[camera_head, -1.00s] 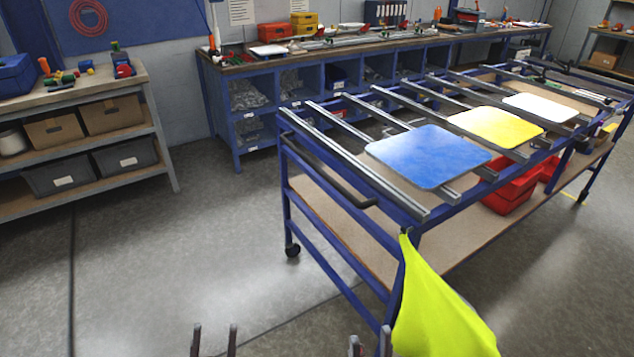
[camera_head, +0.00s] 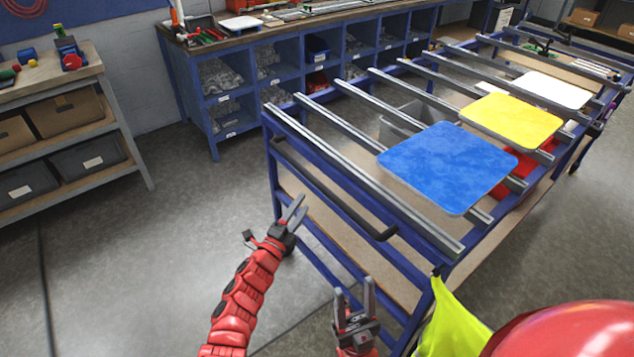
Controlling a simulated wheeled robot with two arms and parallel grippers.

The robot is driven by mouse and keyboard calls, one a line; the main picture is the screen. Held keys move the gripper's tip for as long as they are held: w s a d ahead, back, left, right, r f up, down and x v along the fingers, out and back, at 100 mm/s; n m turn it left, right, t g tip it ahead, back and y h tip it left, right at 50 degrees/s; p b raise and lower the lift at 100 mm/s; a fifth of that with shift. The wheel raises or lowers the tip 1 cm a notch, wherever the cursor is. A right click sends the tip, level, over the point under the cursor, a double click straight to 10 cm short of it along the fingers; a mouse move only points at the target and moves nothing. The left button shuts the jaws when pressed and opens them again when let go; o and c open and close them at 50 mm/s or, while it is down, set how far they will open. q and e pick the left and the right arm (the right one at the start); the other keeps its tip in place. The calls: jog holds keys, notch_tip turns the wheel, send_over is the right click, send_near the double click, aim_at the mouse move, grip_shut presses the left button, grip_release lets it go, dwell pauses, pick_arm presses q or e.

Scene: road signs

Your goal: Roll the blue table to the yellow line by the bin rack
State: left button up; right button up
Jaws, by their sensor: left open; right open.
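The blue table (camera_head: 305,132) is a blue-framed cart with metal rails across its top, a black handle bar (camera_head: 335,195) on its near end and a lower wooden shelf. Blue, yellow and white sign plates lie on the rails. My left gripper (camera_head: 294,208) is open and empty beside the near left part of the table end, close to the handle. My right gripper (camera_head: 354,290) is open and empty, lower and in front of the same end. I cannot make out the yellow line or a bin rack for certain.
A bench with blue cubbies (camera_head: 240,85) runs along the back wall. A shelf with cardboard and grey boxes (camera_head: 62,112) stands at the left. A yellow-green cloth (camera_head: 452,322) hangs at the table's near corner. A red rounded thing (camera_head: 570,335) fills the lower right. Floor at left is clear.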

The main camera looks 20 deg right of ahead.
aim_at(317, 183)
pick_arm(q)
jog(key=b+x, duration=0.5)
jog(key=x, duration=0.4)
jog(key=shift+f, duration=0.1)
jog(key=shift+w+d+r, duration=0.2)
jog(key=shift+d+r, duration=0.05)
grip_shut()
dwell(1.2)
